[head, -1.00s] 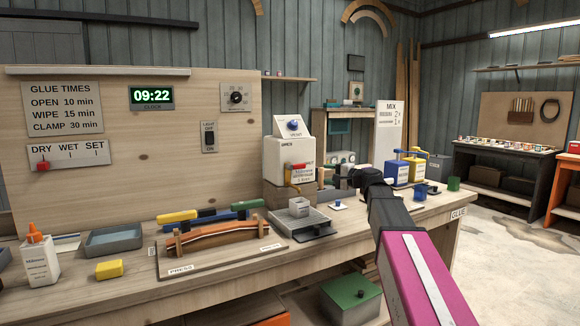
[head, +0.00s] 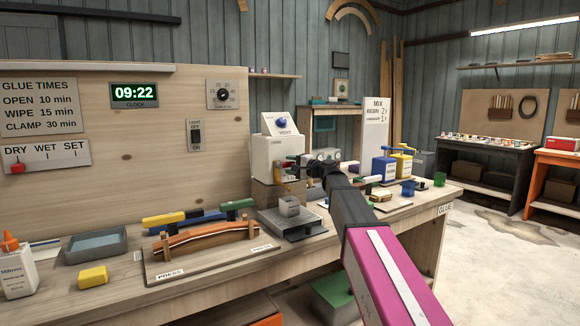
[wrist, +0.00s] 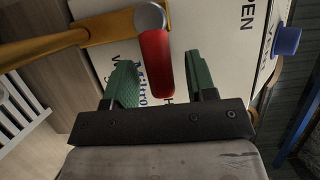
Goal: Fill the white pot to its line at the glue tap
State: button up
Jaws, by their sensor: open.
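The glue dispenser (head: 275,157) is a white box at the back of the bench, with a blue knob on its sloped top. In the wrist view its tap has a brass pipe (wrist: 60,45) and a red handle (wrist: 155,65). My gripper (wrist: 160,75) is open, its green fingers on either side of the red handle; I cannot tell whether they touch it. In the head view my gripper (head: 301,164) is at the dispenser's front and largely hides the tap. A small pale pot (head: 289,207) with a label stands upright on a grey scale (head: 305,219), below the gripper. Its inside is not visible.
A press with a curved orange strip (head: 205,240) lies left of the scale. Blue and yellow containers (head: 384,168) stand to the right, near a green cup (head: 439,179). A glue bottle (head: 15,270), yellow block (head: 93,276) and grey tray (head: 95,246) are at left.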

aim_at(281, 159)
jog(key=shift+w+a, duration=0.2)
jog(key=shift+a, duration=0.1)
grip_shut()
jog(key=shift+r, duration=0.1)
jog(key=n, duration=0.1)
jog(key=r+n+h, duration=0.1)
jog(key=n, duration=0.1)
jog(key=shift+s+a+r+g, duration=0.1)
jog(key=shift+a+r+g, duration=0.1)
jog(key=shift+g, duration=0.1)
jog(key=shift+s+a+r+n+h, duration=0.15)
jog(key=shift+r+n+h, duration=0.3)
jog(key=shift+n, duration=0.45)
jog(key=shift+s+a+r+n+h, duration=0.1)
jog(key=shift+r+n+h, duration=0.1)
jog(key=shift+n+h, duration=0.55)
jog(key=shift+n, duration=0.25)
